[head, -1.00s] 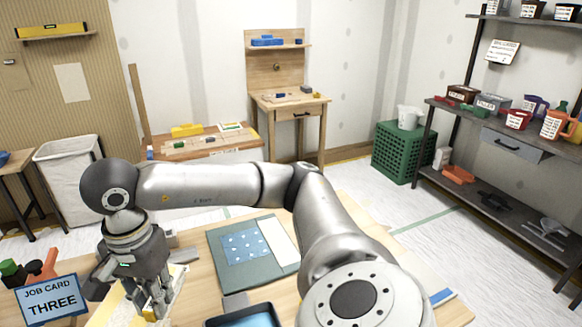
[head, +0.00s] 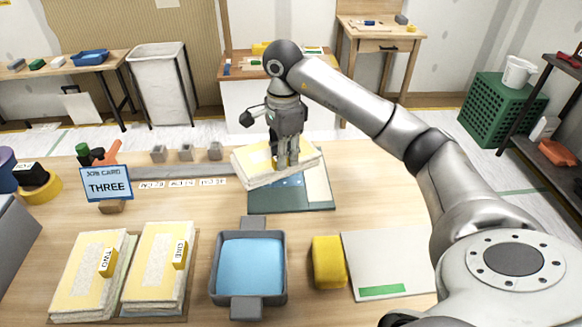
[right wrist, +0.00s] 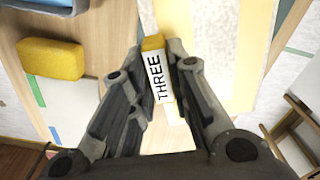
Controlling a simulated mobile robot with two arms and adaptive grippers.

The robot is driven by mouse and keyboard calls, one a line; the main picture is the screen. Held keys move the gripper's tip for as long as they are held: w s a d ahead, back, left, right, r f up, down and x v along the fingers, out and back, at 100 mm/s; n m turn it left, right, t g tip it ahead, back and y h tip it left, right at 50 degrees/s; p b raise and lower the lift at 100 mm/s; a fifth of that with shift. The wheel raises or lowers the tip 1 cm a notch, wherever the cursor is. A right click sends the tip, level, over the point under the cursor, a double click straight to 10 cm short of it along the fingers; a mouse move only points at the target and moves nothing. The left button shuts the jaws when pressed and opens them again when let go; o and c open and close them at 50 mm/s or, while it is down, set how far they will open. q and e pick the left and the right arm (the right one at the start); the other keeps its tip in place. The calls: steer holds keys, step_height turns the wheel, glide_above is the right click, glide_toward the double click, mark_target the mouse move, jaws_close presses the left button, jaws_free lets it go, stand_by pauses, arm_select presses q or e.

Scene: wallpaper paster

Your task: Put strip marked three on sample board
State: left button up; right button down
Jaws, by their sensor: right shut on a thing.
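The strip marked three (head: 254,168) is cream and yellow, held a little tilted over a dark green board (head: 262,203) with a blue dotted patch and a pale panel, and it covers much of that board. My right gripper (head: 287,162) points down, shut on the strip's tab. In the right wrist view the tab (right wrist: 161,82) reads THREE between the fingers. Whether the strip touches the board is unclear. Strips marked two (head: 85,275) and one (head: 157,268) lie at the front left. My left gripper is not in view.
A grey tray (head: 281,275) with blue contents, a yellow sponge-like block (head: 328,262) and a white board (head: 375,250) with a green stripe lie in front. A job card reading THREE (head: 106,184) stands left. Small grey blocks (head: 185,152) stand behind labels.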

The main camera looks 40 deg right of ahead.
steer(key=d+f, duration=0.1)
steer(key=w+d+f, duration=0.1)
steer(key=f, duration=0.1)
steer(key=w+f, duration=0.1)
steer(key=shift+w+d+f, duration=0.15)
steer(key=shift+d+f, duration=0.2)
steer(key=shift+d, duration=0.05)
steer(key=f, duration=0.2)
steer(key=f+p, duration=0.1)
steer(key=shift+w+d+f, duration=0.15)
steer(key=shift+d+f, duration=0.1)
steer(key=shift+f, duration=0.1)
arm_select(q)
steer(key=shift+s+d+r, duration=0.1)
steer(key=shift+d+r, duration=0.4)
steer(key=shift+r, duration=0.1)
arm_select(e)
steer(key=shift+f, duration=0.2)
steer(key=c, duration=1.4)
jaws_free()
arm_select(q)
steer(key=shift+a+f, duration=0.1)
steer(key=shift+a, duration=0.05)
arm_select(e)
steer(key=shift+o, duration=0.2)
steer(key=shift+r, duration=0.1)
